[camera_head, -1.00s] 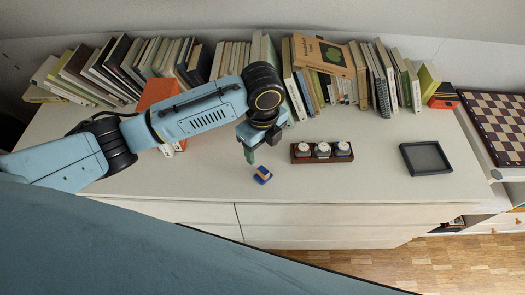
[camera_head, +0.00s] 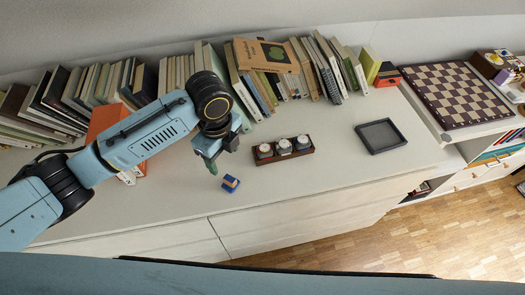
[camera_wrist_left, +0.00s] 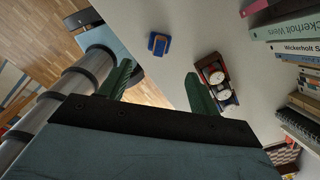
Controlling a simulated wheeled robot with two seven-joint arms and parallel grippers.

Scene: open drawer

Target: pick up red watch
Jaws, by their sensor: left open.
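A dark red-brown holder (camera_head: 258,160) with three watches stands on the white dresser top, right of my left gripper in the head view. The watches have pale round faces; I cannot tell for sure which one is red. The holder also shows in the left wrist view (camera_wrist_left: 204,60), beyond the right finger, which partly overlaps it. My left gripper (camera_head: 212,164) is open and empty above the dresser, with its two green fingers spread in the left wrist view (camera_wrist_left: 158,73). It is apart from the watches. My right gripper is not in view.
A small blue block with a tan part (camera_head: 231,183) lies just right of and below my left gripper. A dark square tray (camera_head: 381,136) sits farther right. Books line the back. A chessboard (camera_head: 455,94) lies on the right. The dresser front is mostly clear.

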